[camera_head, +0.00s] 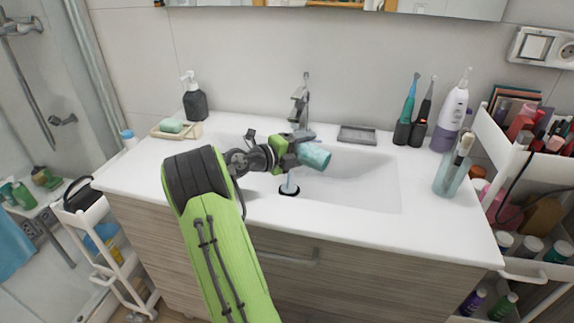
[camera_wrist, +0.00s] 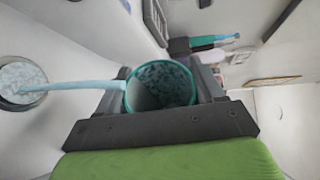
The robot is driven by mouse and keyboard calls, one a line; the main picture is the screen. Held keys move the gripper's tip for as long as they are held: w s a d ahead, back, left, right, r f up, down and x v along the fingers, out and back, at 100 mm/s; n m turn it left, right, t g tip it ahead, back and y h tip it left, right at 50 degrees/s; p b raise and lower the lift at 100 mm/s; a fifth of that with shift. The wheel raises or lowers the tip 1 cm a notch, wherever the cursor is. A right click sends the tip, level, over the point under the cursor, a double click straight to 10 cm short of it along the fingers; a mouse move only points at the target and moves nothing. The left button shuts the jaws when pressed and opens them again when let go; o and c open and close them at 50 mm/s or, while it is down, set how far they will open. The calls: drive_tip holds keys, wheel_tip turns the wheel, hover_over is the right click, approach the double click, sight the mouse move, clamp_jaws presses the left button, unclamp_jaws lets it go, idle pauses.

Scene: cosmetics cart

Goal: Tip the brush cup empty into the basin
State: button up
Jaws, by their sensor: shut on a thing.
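A teal cup (camera_head: 313,156) is held tilted well over, nearly on its side, above the white basin (camera_head: 375,185). My gripper (camera_head: 294,150) is shut on it. In the wrist view the cup (camera_wrist: 160,87) sits between the jaws with its round mouth toward the camera and a speckled inside. A pale-blue streak (camera_wrist: 75,88), looking like poured liquid, runs from the cup's mouth to a dark-rimmed round spot (camera_wrist: 22,80) with speckled pale blue in it. The streak also shows below my gripper in the head view (camera_head: 290,181). I cannot tell how much the cup holds.
A faucet (camera_head: 302,95) stands behind the basin. A soap pump (camera_head: 195,102) and a soap dish (camera_head: 168,133) are on the left. A grey tray (camera_head: 357,135), electric toothbrushes (camera_head: 406,120), a white-purple bottle (camera_head: 452,118) and a clear glass with brushes (camera_head: 449,178) are on the right.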

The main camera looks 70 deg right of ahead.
drive_tip(key=shift+w+d+r+n+g+h, duration=0.15)
drive_tip(key=shift+n+g, duration=0.1)
drive_tip(key=shift+n, duration=0.25)
drive_tip(key=shift+w+a+n+g+h, duration=0.15)
drive_tip(key=shift+n+g, duration=0.1)
drive_tip(key=shift+n, duration=0.25)
